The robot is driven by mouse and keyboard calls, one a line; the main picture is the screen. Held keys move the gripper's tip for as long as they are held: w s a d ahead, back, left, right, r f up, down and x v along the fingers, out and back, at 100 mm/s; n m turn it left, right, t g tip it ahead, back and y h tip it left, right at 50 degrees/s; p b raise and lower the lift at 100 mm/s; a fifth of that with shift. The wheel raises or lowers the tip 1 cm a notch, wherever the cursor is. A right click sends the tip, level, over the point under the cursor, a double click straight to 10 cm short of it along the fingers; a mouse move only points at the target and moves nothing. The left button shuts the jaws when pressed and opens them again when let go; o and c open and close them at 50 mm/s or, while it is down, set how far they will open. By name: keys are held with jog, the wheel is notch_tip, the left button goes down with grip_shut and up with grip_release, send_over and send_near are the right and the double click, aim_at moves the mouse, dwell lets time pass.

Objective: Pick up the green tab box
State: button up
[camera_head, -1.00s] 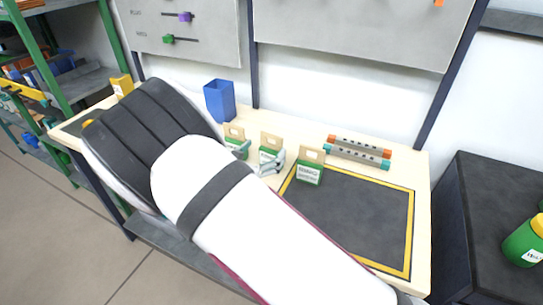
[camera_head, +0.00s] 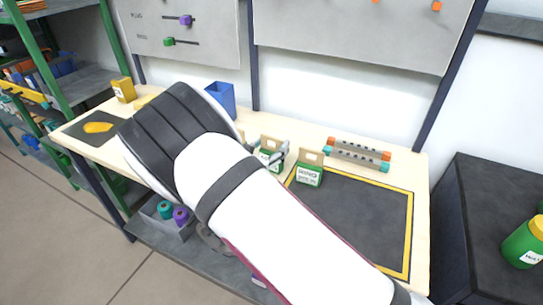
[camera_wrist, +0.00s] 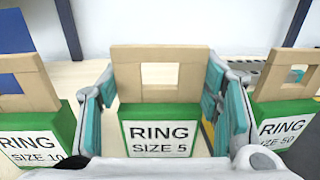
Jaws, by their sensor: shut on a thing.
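Three green boxes with tan cardboard handle tabs stand in a row in the wrist view. The middle one, labelled RING SIZE 5 (camera_wrist: 160,139), is between the teal pads of my gripper (camera_wrist: 163,98), which is shut on it. The RING SIZE 10 box (camera_wrist: 30,140) is at the left and the RING SIZE 50 box (camera_wrist: 283,128) at the right. In the head view the held box (camera_head: 268,157) shows partly behind my gripper (camera_head: 270,154), and the right box (camera_head: 309,176) stands clear. My arm hides the left box there. I cannot tell whether the held box touches the table.
A blue bin (camera_head: 222,96) stands behind the boxes. A rack with orange and teal ends (camera_head: 357,154) lies at the back right. A yellow-bordered dark mat (camera_head: 357,218) fills the table's right side. A yellow piece (camera_head: 98,127) lies on a dark mat at the left.

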jog(key=shift+r, duration=0.15)
jog(key=shift+r, duration=0.55)
notch_tip(320, 180, up, 2)
jog(key=shift+r, duration=0.1)
jog(key=s+d+r, duration=0.1)
jog(key=s, duration=1.5)
jog(key=shift+d+r, duration=0.25)
